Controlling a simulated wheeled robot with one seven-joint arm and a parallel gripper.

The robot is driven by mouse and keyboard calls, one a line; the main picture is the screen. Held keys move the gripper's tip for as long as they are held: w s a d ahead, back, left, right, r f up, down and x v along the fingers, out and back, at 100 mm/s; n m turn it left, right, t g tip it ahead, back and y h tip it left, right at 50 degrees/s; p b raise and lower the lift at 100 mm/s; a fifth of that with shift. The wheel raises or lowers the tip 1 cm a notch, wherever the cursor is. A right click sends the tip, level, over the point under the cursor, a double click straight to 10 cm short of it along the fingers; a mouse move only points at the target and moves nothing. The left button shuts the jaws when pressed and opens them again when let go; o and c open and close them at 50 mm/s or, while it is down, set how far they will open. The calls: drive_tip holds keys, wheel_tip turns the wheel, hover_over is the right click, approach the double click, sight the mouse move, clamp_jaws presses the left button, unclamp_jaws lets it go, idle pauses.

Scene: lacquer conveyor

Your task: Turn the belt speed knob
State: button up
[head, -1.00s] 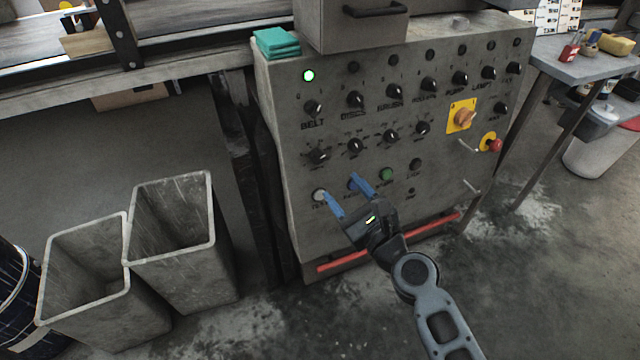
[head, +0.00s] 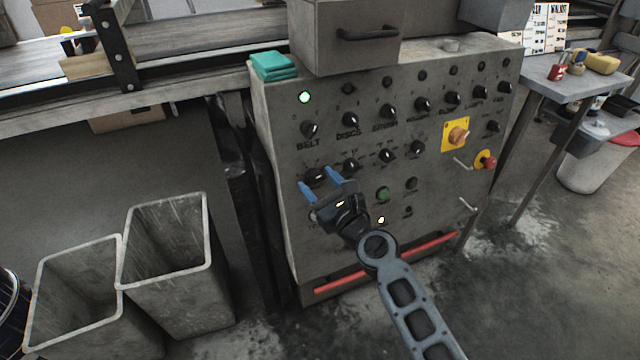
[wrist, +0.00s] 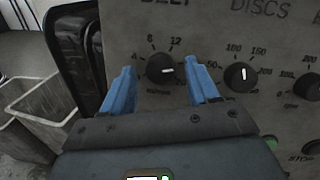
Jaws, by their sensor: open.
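The belt speed knob (head: 314,176) is a dark round knob in the lower knob row, below the BELT label on the grey control panel (head: 275,160). In the wrist view the knob (wrist: 160,68) has a white pointer mark toward the right, with 8 and 12 printed above it. My gripper (head: 317,178) is open. Its two blue fingers stand at the left and right of the knob in the wrist view, with the knob showing in the gap. Contact with the knob cannot be made out.
The discs knob (wrist: 240,75) sits close to the right finger. Upper-row switches, a yellow-backed orange switch (head: 457,134) and a red knob (head: 487,160) are on the panel. A green lamp (head: 305,97) is lit above BELT. Two grey bins (head: 165,255) stand at left.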

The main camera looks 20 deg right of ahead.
drive_tip(key=c, duration=1)
drive_tip(key=shift+c, duration=0.2)
drive_tip(key=shift+n, duration=0.3)
